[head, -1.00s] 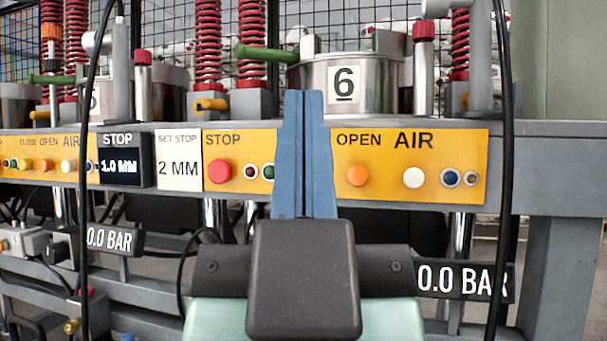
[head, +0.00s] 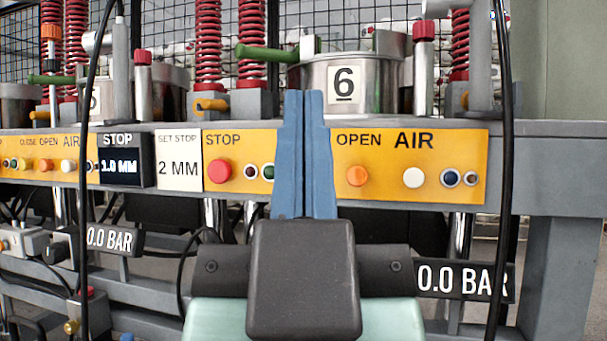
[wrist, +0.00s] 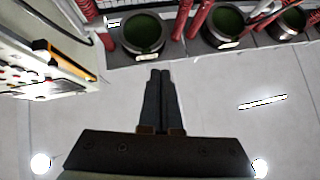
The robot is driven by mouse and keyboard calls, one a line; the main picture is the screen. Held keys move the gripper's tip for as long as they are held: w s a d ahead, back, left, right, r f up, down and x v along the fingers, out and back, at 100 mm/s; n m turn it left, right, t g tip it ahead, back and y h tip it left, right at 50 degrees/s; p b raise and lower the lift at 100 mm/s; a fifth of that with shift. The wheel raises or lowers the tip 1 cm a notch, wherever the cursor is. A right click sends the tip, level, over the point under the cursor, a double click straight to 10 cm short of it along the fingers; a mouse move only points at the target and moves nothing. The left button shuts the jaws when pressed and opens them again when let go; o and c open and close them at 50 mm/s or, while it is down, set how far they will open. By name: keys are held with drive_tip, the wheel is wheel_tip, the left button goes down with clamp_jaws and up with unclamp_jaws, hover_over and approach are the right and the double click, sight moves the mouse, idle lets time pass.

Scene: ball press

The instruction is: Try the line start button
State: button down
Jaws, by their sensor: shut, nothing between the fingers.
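My gripper (head: 304,95) is shut and empty, its blue fingers upright side by side in front of the yellow button panel (head: 320,145) in the head view. On that panel are a red button (head: 220,170) under STOP, a small dark red button (head: 250,172), a dark green button (head: 268,172) beside my fingers, an orange button (head: 357,176) under OPEN, a white button (head: 413,178) and a blue button (head: 450,179). I read no start label; my fingers hide the panel's middle. In the wrist view the shut fingers (wrist: 160,74) point over pale floor, touching nothing visible.
A metal pot marked 6 (head: 344,110) stands behind the panel. Black cables (head: 503,150) hang at the right and left. Displays read 1.0 MM (head: 124,175) and 0.0 BAR (head: 465,279). The wrist view shows a control box (wrist: 40,75) at left and several pots (wrist: 142,34) at top.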

drive_tip(key=w+r+n+g+y+p, duration=0.1)
drive_tip(key=w+r+p, duration=0.1)
drive_tip(key=r+p, duration=0.9)
drive_tip(key=w+r+g+y+p, duration=0.1)
drive_tip(key=w+r+p, duration=0.2)
drive_tip(key=r+p, duration=0.8)
drive_tip(key=w+a+f+n+g+y+p, duration=0.15)
drive_tip(key=w+f+g+p, duration=0.3)
drive_tip(key=f+p, duration=0.45)
drive_tip(key=w+f+g+y+p, duration=0.35)
drive_tip(key=w+f+p, duration=0.3)
drive_tip(key=p, duration=0.45)
drive_tip(key=s+f+m+g+y+p, duration=0.1)
drive_tip(key=s+f+m+g+p, duration=0.2)
drive_tip(key=s+f+p, duration=0.7)
drive_tip(key=f+m+p, duration=0.1)
drive_tip(key=p, duration=0.3)
drive_tip(key=shift+s+a+p, duration=0.35)
drive_tip(key=shift+a+p, duration=0.05)
